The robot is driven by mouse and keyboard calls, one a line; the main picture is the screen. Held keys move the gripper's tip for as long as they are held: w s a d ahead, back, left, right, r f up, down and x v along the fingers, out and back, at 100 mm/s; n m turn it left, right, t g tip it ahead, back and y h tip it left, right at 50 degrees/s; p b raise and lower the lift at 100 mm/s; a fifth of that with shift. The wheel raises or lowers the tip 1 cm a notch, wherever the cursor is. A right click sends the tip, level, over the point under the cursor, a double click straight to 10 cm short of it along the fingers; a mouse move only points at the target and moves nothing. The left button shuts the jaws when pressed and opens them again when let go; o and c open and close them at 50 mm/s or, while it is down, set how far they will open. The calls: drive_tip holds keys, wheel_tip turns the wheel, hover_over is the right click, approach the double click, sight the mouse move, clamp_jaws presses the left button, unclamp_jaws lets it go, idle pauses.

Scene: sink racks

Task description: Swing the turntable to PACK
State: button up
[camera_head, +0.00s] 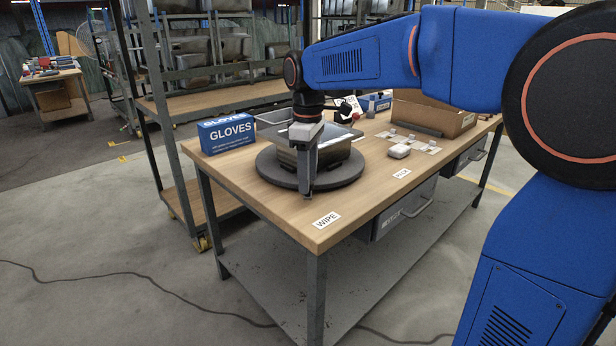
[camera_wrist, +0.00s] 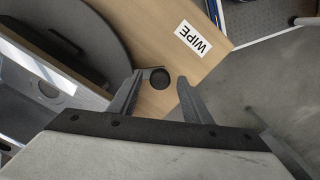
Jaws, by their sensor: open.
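The turntable (camera_head: 345,177) is a dark grey round disc on the wooden bench, with a metal sink basin (camera_head: 325,150) on it. In the wrist view the disc (camera_wrist: 82,32) fills the upper left. My gripper (camera_head: 307,194) points down at the disc's front edge. In the wrist view my gripper (camera_wrist: 158,80) is open, with a round black knob (camera_wrist: 160,82) between its fingertips; I cannot tell whether they touch it. A white WIPE label (camera_head: 327,220) lies at the bench's near corner and also shows in the wrist view (camera_wrist: 193,38). Another small label (camera_head: 402,173), its text too small to read, lies further right.
A blue GLOVES box (camera_head: 226,133) stands left of the turntable. A white rounded object (camera_head: 399,151), small pale pieces and a cardboard box (camera_head: 432,112) stand to the right. A steel rack (camera_head: 165,90) stands behind. The bench front around the labels is clear.

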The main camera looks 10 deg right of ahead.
drive_tip(key=shift+f, duration=0.15)
clamp_jaws()
drive_tip(key=shift+d, duration=0.1)
